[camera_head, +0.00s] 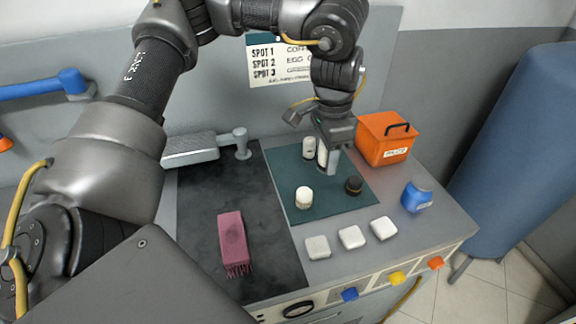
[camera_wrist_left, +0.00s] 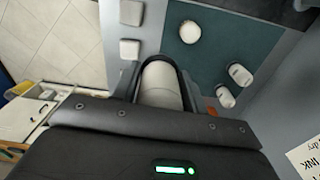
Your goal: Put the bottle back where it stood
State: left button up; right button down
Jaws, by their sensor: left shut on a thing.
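My left gripper (camera_head: 334,168) points down over the back right part of a dark green mat (camera_head: 284,170) on the counter. In the left wrist view it is shut on a pale, round-ended bottle (camera_wrist_left: 161,86); the head view mostly hides this bottle, and I cannot tell its height above the mat. Two white bottles (camera_head: 309,147) stand at the back of the mat, left of the gripper. My right gripper is not in view.
An orange box (camera_head: 386,138) with a black handle stands at the back right. A blue bottle (camera_head: 416,194) is right of the mat. Several white pads (camera_head: 351,237) line the front. A pink brush (camera_head: 232,240) lies on the dark panel at left. A sign (camera_head: 275,62) hangs behind.

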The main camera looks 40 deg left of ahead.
pick_arm(q)
jog(key=w+a+f+m, duration=0.3)
jog(key=a+f+m, duration=0.2)
jog(key=a+m, duration=0.2)
jog(key=w+a+f+m, duration=0.4)
jog(key=a+m, duration=0.3)
jog(key=m, duration=0.2)
jog(key=w+a+f+m+p, duration=0.1)
jog(key=w+a+f+m, duration=0.3)
jog(key=a+f+m, duration=0.2)
jog(key=shift+w+a+f+m, duration=0.2)
jog(key=shift+a+f+m, duration=0.3)
jog(key=shift+m, duration=0.5)
jog(key=shift+w+a+f, duration=0.1)
jog(key=shift+a+f, duration=0.15)
jog(key=shift+a, duration=0.1)
jog(key=shift+w+a+f, duration=0.15)
jog(key=shift+a+f, duration=0.1)
jog(key=shift+f, duration=0.05)
notch_tip(320, 180, down, 2)
jog(key=shift+f+p, duration=0.1)
jog(key=shift+p, duration=0.9)
jog(key=shift+f, duration=0.45)
